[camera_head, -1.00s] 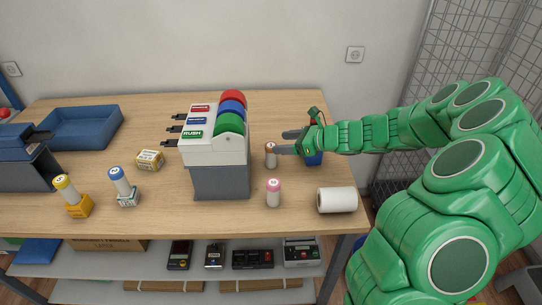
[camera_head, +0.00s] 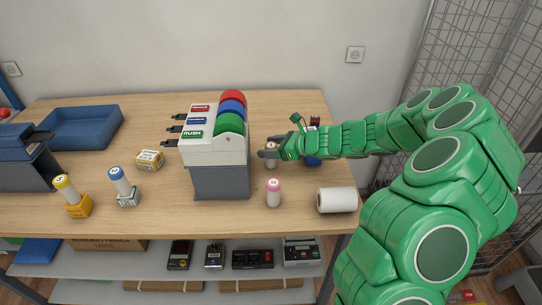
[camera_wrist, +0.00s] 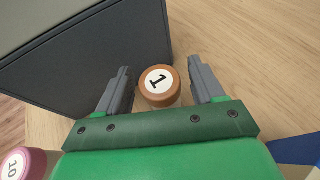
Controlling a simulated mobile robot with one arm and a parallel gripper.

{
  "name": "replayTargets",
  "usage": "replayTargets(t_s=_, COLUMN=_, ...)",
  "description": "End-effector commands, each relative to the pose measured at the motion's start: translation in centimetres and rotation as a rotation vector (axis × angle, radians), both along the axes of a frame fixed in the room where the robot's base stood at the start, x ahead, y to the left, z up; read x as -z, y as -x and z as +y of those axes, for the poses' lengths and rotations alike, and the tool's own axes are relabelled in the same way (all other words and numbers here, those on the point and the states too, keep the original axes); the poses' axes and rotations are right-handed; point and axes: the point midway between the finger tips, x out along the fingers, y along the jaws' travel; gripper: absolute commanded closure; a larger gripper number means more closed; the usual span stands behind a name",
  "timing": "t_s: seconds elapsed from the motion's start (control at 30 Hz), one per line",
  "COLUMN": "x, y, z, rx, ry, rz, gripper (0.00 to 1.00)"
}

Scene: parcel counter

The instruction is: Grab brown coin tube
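The brown coin tube (camera_wrist: 159,86) stands upright on the table, its cap marked 1 seen from above in the wrist view. It lies between the two grey fingers of my gripper (camera_wrist: 160,88), with a gap showing on each side. In the head view the tube (camera_head: 271,162) is partly hidden by my gripper (camera_head: 270,149), which reaches in from the right. My gripper is open around the tube.
A grey and white label dispenser (camera_head: 220,180) stands close to the left of the tube. A blue object (camera_head: 313,161) is just behind my gripper.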

Motion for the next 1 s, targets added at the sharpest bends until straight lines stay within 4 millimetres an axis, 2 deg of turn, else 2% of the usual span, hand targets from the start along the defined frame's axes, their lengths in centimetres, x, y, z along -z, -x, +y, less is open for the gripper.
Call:
replayTargets(t_s=0.03, x=0.0, y=0.0, z=0.0, rx=0.0, ry=0.0, rz=0.0, gripper=0.41)
replayTargets(t_s=0.3, x=0.0, y=0.0, z=0.0, rx=0.0, ry=0.0, rz=0.0, gripper=0.82)
replayTargets(t_s=0.37, x=0.0, y=0.0, z=0.0, rx=0.0, ry=0.0, rz=0.0, gripper=0.9)
replayTargets(t_s=0.67, x=-0.2, y=0.0, z=0.0, rx=0.0, ry=0.0, rz=-0.001, gripper=0.9)
replayTargets(t_s=0.77, x=-0.9, y=0.0, z=0.0, rx=0.0, ry=0.001, rz=-0.002, gripper=0.9)
replayTargets(t_s=0.93, x=-3.1, y=0.0, z=-0.1, rx=0.0, ry=0.002, rz=-0.002, gripper=0.9)
replayTargets(t_s=1.0, x=-3.9, y=0.7, z=-0.2, rx=0.0, ry=0.0, rz=-0.001, gripper=0.9)
